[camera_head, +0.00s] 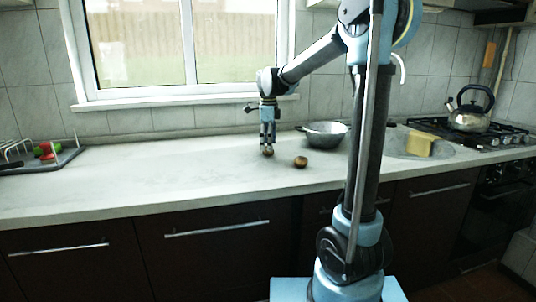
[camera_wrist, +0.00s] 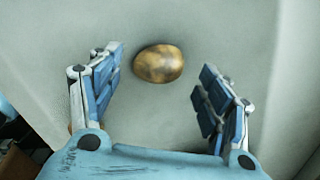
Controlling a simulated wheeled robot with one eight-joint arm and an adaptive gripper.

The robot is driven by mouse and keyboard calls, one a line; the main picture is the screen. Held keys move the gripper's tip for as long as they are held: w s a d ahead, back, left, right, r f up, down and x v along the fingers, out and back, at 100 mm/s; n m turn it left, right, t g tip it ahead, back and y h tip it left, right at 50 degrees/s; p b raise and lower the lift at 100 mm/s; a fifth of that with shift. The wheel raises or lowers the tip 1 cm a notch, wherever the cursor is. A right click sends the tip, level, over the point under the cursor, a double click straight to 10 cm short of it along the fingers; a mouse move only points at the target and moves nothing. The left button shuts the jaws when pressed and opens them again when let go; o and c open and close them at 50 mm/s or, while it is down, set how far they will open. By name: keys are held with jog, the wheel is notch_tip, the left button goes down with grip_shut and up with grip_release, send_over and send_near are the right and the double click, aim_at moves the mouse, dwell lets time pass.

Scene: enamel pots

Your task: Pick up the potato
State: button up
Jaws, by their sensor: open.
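A mottled golden-brown, egg-shaped potato (camera_wrist: 159,63) lies on the pale counter in the wrist view, between and just beyond my fingertips.
A yellow block (camera_head: 419,144) is near the sink, and a kettle (camera_head: 469,115) is on the stove. A dish rack (camera_head: 40,160) is far left. The counter left of my gripper is clear.

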jog(key=shift+f, duration=1.4)
jog(key=c, duration=1.1)
jog(key=shift+r, duration=0.15)
jog(key=shift+c, duration=0.2)
notch_tip(320, 180, up, 10)
jog(key=shift+f, duration=0.1)
